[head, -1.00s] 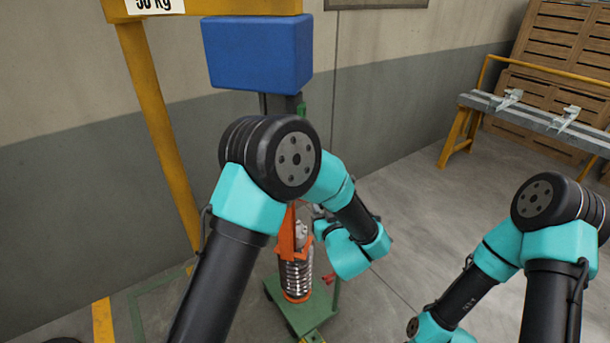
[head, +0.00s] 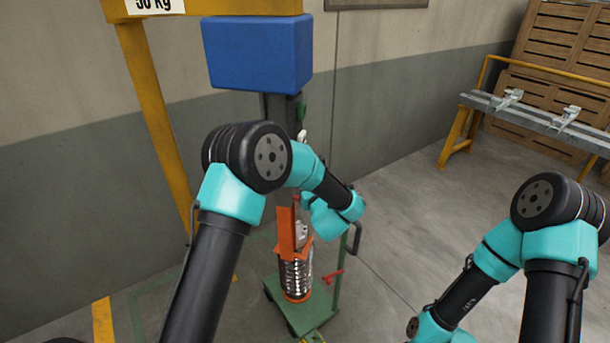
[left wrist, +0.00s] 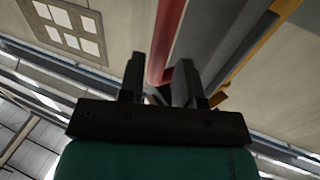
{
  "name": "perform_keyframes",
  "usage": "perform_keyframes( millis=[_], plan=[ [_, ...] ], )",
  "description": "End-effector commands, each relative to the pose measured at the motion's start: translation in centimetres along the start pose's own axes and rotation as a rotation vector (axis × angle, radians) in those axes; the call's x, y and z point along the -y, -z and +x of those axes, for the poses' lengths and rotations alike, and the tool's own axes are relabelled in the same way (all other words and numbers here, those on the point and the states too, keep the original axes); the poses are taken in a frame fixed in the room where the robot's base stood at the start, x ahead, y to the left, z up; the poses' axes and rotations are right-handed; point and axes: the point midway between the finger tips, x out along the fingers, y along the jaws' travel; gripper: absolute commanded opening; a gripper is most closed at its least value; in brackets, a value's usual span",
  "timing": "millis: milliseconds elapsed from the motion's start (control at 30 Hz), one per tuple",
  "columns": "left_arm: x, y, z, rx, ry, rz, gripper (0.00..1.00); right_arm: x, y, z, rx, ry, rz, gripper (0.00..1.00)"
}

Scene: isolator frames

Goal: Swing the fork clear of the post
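An orange bracket (head: 286,230), perhaps the fork, stands above a ribbed silver cylinder in the middle of the head view. A dark upright post (head: 274,107) rises behind my left arm, below a blue block (head: 258,52). My left wrist is beside the bracket's upper right; its fingers are too small and covered to make out there. In the left wrist view my left gripper (left wrist: 158,82) has its two fingers apart. A red bar (left wrist: 166,40) shows beyond the gap; I cannot tell whether it touches them. My right gripper is out of view.
A yellow frame (head: 160,125) stands left. A bench (head: 545,122) is at far right. The floor between is clear.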

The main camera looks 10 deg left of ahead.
Motion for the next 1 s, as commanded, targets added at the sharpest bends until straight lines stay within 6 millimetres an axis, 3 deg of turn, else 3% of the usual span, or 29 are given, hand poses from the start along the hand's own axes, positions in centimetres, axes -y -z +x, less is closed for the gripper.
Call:
perform_keyframes(
  millis=[300,700,1000],
  plan=[
    [0.0,-0.1,4.5,0.000,0.001,-0.002,0.32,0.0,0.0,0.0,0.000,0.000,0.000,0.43],
    [0.0,0.0,5.3,0.000,0.000,0.000,0.32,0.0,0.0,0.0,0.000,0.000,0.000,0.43],
    [0.0,0.0,5.3,0.000,0.000,0.000,0.04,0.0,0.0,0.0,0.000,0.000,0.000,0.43]
  ],
)
